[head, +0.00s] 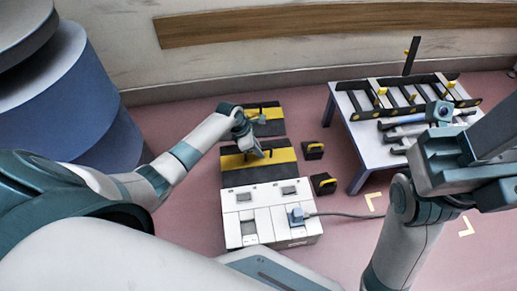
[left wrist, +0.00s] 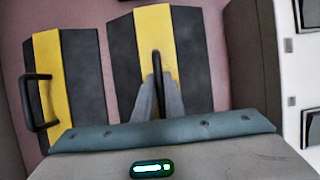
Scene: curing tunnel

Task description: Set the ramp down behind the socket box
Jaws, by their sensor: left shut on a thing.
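The white socket box (head: 255,228) stands on the floor in the head view, with a blue plug (head: 297,216) in its top. A black ramp with a yellow stripe (head: 262,170) lies level just behind it. My left gripper (head: 252,152) is shut on this ramp's handle; the left wrist view shows the fingers (left wrist: 157,100) closed on the dark handle over the yellow stripe. I cannot tell whether the held ramp touches the floor. A second, similar ramp (left wrist: 83,75) lies farther back, apart from it. My right gripper (head: 455,160) is near the right edge, its fingertips unclear.
Two small black blocks with yellow handles (head: 313,151) (head: 323,185) sit right of the ramp and box. A white table (head: 350,130) with a black rack and tools stands at right. A cable (head: 350,215) runs right from the plug. A blue cylinder (head: 70,100) stands at left.

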